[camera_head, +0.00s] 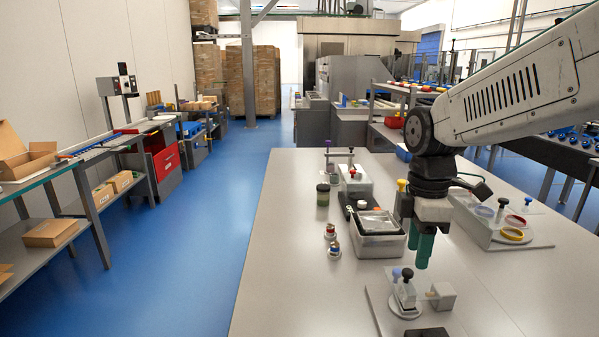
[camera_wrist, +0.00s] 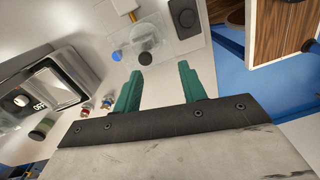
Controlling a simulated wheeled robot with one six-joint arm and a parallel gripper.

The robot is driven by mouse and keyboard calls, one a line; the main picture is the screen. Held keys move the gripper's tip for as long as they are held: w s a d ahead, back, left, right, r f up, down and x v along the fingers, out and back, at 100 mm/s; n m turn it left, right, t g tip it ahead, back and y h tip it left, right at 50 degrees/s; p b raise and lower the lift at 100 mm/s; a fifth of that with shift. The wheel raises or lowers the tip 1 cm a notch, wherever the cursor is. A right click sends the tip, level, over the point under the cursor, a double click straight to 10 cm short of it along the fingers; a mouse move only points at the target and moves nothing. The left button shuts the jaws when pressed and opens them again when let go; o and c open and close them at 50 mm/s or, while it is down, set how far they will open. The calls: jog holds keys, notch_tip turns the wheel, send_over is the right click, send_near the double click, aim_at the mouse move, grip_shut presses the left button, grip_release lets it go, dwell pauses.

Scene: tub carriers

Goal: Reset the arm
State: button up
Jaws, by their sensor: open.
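My gripper (camera_head: 424,248) has green fingers and points down above the grey table (camera_head: 278,255), over the gap between a metal tub and a small fixture. In the wrist view the two green fingers (camera_wrist: 158,88) stand apart with nothing between them. My arm comes in from the upper right of the head view and hides part of the table behind it.
A metal tub (camera_head: 378,246) stands left of my gripper, and a fixture plate (camera_head: 375,302) with knobs lies in front. A board with coloured rings (camera_head: 512,234) is at right. Two small capped jars (camera_head: 333,250) and a dark jar (camera_head: 323,196) stand left. The table's left front is clear.

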jog(key=s+d+m+t, duration=0.1)
jog(key=s+d+m, duration=0.1)
jog(key=s+m, duration=0.6)
jog(key=s+d+m+t, duration=0.1)
jog(key=s+m, duration=0.7)
jog(key=s, duration=0.3)
jog(key=shift+s+d+r, duration=0.3)
jog(key=shift+s+d, duration=0.05)
jog(key=shift+s, duration=0.05)
